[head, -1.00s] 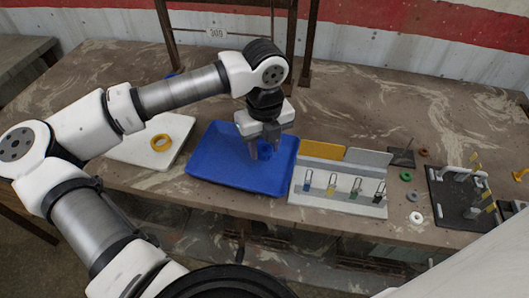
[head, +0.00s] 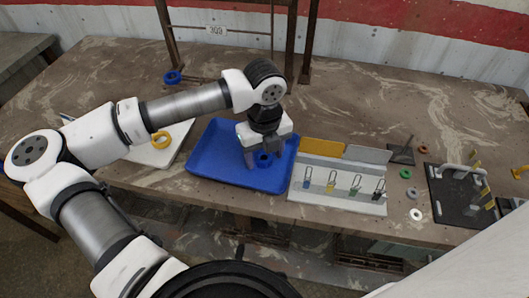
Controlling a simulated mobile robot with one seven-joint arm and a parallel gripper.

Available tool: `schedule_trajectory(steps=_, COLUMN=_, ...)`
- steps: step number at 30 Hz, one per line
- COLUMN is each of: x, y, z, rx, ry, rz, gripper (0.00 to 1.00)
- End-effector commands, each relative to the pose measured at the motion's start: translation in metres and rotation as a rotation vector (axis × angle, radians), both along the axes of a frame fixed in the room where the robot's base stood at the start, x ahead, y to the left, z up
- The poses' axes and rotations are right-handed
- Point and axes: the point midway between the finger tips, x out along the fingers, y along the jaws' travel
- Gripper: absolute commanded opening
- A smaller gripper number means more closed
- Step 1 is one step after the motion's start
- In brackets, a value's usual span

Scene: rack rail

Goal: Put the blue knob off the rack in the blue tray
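The blue knob (head: 264,160), a short round piece with a dark hole in its top, is in the blue tray (head: 215,165), right of the tray's middle. My gripper (head: 263,154) is over the tray with its fingers apart, close to the knob. The fingers look spread wider than the knob, and I see no grip on it. Whether a finger still touches the knob is too small to tell. The grey rack (head: 335,205) stands right of the tray, with small blue, yellow, green and black padlock-like pieces along it.
A white board (head: 178,150) with a yellow ring (head: 160,140) lies left of the tray. A blue ring (head: 172,77) lies at the back left. Loose rings and a black fixture plate (head: 455,205) are at the right. The table behind the tray and rack is mostly clear.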

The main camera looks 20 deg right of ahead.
Motion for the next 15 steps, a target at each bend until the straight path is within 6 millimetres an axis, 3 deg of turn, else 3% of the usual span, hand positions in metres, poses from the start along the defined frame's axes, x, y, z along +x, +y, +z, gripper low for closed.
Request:
schedule_trajectory(steps=10, x=0.001, y=0.000, z=0.008, rx=0.000, ry=-0.002, rz=0.001, gripper=0.59)
schedule_trajectory(steps=15, x=0.001, y=0.000, z=0.042, rx=0.000, ry=-0.006, rz=0.001, gripper=0.59)
